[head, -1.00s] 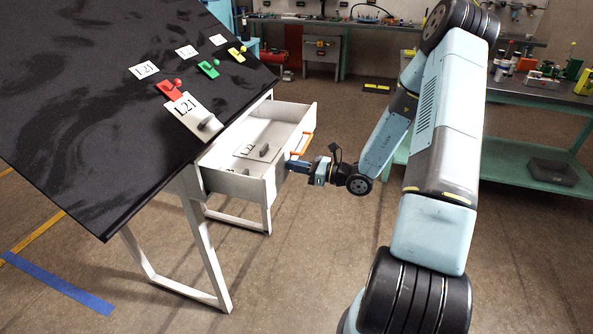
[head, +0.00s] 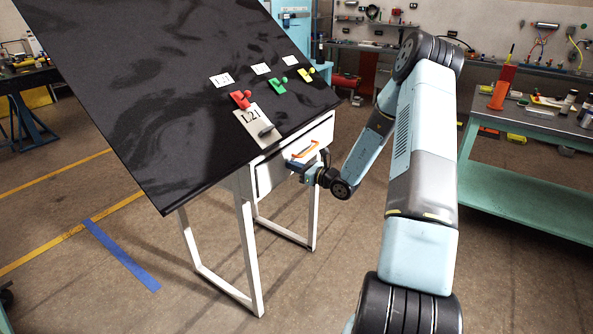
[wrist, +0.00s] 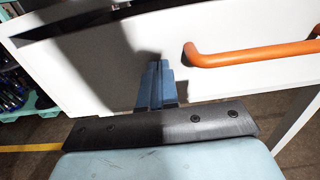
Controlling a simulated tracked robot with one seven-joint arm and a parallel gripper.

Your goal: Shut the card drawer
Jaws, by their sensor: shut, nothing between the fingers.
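The card drawer's white front (head: 272,176) sits close under the edge of the black board, and its inside is hidden. I cannot tell if it is fully flush. Its orange handle (head: 304,151) faces me; the handle (wrist: 250,55) also shows at the upper right of the wrist view. My gripper (head: 291,164) is shut and empty, its fingertips at the drawer front, left of and below the handle. In the wrist view its blue fingers (wrist: 157,80) point at the white front, touching or nearly touching it.
The tilted black board (head: 150,100) carries a labelled card (head: 252,124) and red (head: 241,99), green (head: 279,86) and yellow (head: 305,75) clips. White legs (head: 247,250) stand below. A green bench (head: 520,190) is at right. The floor in front is clear.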

